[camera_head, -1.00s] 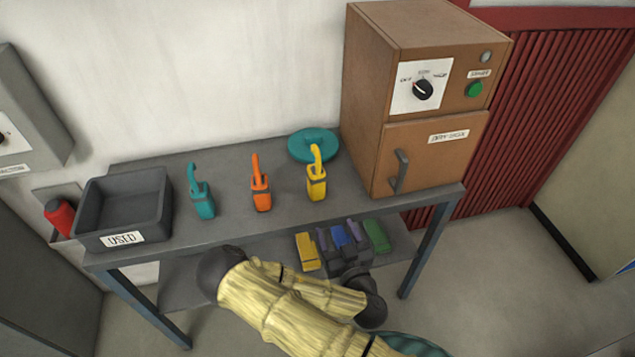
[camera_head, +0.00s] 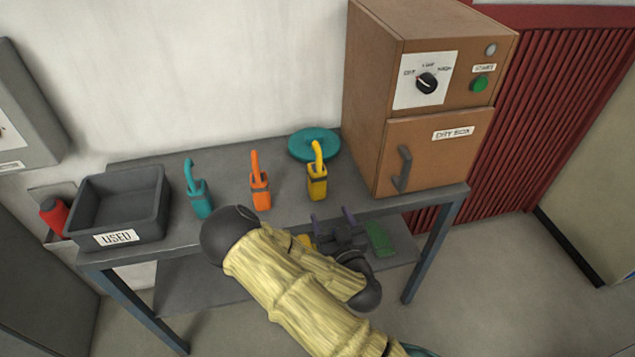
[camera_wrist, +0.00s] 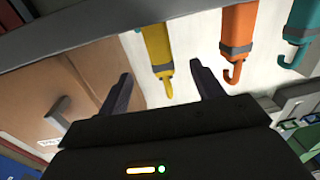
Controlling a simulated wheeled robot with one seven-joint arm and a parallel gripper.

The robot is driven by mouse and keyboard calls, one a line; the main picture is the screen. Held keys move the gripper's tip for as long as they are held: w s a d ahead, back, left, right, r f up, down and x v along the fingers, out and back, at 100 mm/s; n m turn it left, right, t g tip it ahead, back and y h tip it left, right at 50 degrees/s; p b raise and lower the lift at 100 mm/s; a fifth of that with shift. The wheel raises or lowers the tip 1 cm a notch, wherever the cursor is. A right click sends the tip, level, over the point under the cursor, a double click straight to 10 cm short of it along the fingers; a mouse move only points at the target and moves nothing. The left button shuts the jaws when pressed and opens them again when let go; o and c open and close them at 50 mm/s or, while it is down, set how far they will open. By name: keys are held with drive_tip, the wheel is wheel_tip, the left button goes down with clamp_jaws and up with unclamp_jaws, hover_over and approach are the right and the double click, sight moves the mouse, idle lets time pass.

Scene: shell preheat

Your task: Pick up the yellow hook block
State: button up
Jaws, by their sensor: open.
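The yellow hook block (camera_head: 317,182) stands upright on the grey bench, with its hook at the top, in front of the teal disc. In the wrist view the yellow hook block (camera_wrist: 157,50) appears upside down, between the lines of my two fingers. My gripper (camera_head: 332,217) is open and empty, in front of the bench's front edge and apart from the block. Its two dark fingers also show spread in the wrist view (camera_wrist: 161,72). An orange hook block (camera_head: 260,182) and a teal hook block (camera_head: 198,192) stand to the left of the yellow one.
The brown dry box (camera_head: 440,155) stands at the bench's right end, its door shut. The grey USED bin (camera_head: 118,238) is at the left end. A teal disc (camera_head: 314,144) lies behind the yellow block. A lower shelf (camera_head: 190,285) holds coloured items, partly hidden by my arm.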

sight(320, 162)
drive_tip(key=p+x, duration=0.1)
drive_tip(key=x, duration=0.6)
drive_tip(key=shift+w+p, duration=0.1)
drive_tip(key=shift+p, duration=0.2)
drive_tip(key=shift+w+a, duration=0.15)
drive_tip(key=shift+w, duration=0.2)
drive_tip(key=shift+p+x, duration=0.7)
drive_tip(key=shift+x, duration=1.9)
drive_tip(key=c, duration=1.3)
drive_tip(key=shift+r, duration=0.2)
drive_tip(key=shift+c, duration=0.2)
wheel_tip(320, 162, up, 10)
drive_tip(key=shift+f, duration=0.15)
